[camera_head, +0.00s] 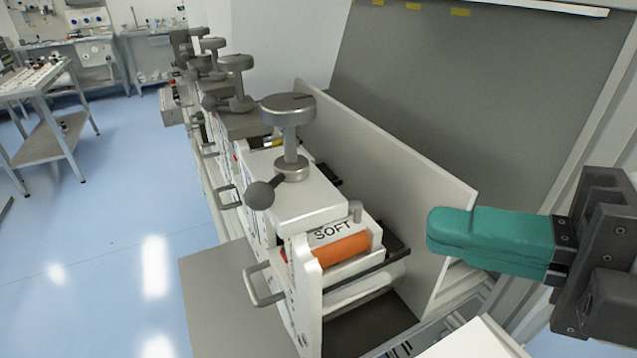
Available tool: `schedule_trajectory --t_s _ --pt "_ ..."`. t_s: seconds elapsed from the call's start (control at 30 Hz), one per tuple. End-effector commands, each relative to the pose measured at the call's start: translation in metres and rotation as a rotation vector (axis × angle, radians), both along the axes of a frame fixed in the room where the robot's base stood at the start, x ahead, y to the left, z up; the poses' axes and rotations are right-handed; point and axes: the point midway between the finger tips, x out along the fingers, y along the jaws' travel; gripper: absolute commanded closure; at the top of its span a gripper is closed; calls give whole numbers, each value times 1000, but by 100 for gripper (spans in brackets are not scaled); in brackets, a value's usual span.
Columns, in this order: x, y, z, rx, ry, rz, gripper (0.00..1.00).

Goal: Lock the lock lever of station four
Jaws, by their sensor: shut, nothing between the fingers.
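The nearest station has a round grey knob (289,110) on an upright post. At the post's foot is a lock lever with a dark ball end (261,195), pointing toward the lower left. Other stations with similar knobs (236,64) and ball levers recede toward the upper left. No station number is legible, so I cannot tell which one is station four. My gripper (432,230) has green fingers pressed together with nothing between them. It is at the right, pointing left, well apart from the levers.
An orange roller (340,250) lies in a white drawer labelled SOFT, with a front handle (262,288). A light upright panel (410,190) runs behind the stations, left of my gripper. Blue floor (110,230) is clear at the left; a trolley (45,85) stands farther back.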

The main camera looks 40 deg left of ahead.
Motion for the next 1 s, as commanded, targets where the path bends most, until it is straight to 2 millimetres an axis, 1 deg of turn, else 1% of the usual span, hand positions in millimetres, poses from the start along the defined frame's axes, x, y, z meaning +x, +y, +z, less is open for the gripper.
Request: schedule_trajectory --t_s 0.23,0.37,0.47,0.8,1.0 --pt "0 1 0 0 1 0 100" --pt "-2 9 -1 0 1 2 100" --pt "-5 23 -3 -1 2 5 100" --pt "-19 87 -15 -2 4 5 100" --pt "-25 118 -21 -2 2 4 100"
